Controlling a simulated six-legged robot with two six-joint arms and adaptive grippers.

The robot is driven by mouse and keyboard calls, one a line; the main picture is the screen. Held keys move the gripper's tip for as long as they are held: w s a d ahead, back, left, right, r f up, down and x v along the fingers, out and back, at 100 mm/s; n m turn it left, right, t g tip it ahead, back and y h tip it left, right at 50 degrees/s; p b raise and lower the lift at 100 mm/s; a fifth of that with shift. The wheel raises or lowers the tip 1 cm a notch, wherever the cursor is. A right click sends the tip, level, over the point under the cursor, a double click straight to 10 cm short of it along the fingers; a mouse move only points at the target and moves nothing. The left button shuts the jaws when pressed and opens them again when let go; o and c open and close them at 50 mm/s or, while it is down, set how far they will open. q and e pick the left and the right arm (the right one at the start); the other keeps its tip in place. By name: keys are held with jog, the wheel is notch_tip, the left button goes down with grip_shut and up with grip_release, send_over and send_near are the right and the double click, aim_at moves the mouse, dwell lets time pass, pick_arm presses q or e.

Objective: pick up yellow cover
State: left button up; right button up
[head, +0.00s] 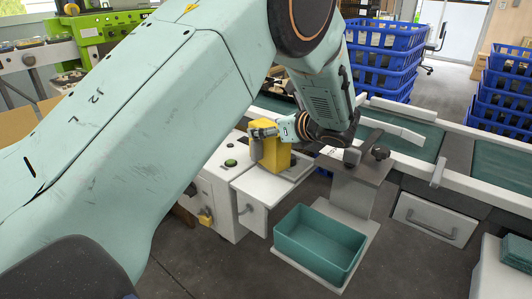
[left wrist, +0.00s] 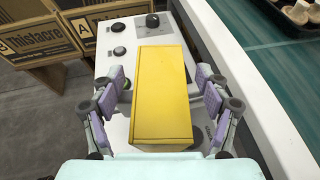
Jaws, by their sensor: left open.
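The yellow cover (head: 273,153) is a box-like block standing on the white control box beside the conveyor. In the left wrist view the yellow cover (left wrist: 160,95) fills the middle, upright between the fingers. My left gripper (head: 264,134) is at the cover's upper part in the head view. In the left wrist view my left gripper (left wrist: 162,100) is open, with its purple-padded fingers on either side of the cover and gaps showing between pads and cover. My right gripper is not in view.
The white control box (left wrist: 115,75) carries black knobs and buttons. The green conveyor (head: 402,140) runs alongside, with mushrooms (left wrist: 296,12) on it. A teal tray (head: 318,246) sits on a low stand. Blue crates (head: 385,55) and cardboard boxes (left wrist: 92,35) stand around.

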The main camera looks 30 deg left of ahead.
pick_arm(q)
jog(key=shift+w+a+f, duration=0.15)
jog(key=shift+a+f, duration=0.05)
jog(key=shift+a, duration=0.25)
jog(key=shift+d+r, duration=0.1)
jog(key=shift+r, duration=0.05)
jog(key=c, duration=1.6)
